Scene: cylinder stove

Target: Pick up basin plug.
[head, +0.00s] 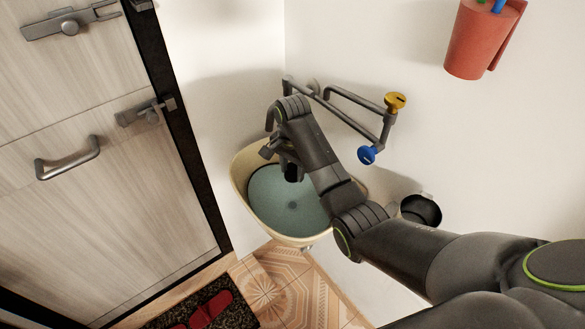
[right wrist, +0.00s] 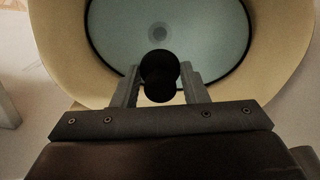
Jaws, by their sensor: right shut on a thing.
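The basin plug (right wrist: 160,72) is a dark round piece between the fingers of my right gripper (right wrist: 158,88) in the right wrist view. My right gripper is shut on it, and it shows in the head view (head: 284,160) over the left part of the basin. The plug is also a small dark shape under the gripper (head: 292,173). The basin (head: 240,180) is cream-rimmed with a blue-green inside, and a round drain mark (right wrist: 158,32) shows on its floor. My left gripper is not in view.
Pipes with a yellow knob (head: 395,102) and a blue knob (head: 366,155) are on the wall behind my arm. A dark cup (head: 421,211) is right of the basin. A red bucket (head: 482,40) hangs higher. A wooden door (head: 100,170) stands left. Red slippers (head: 211,310) lie on a mat.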

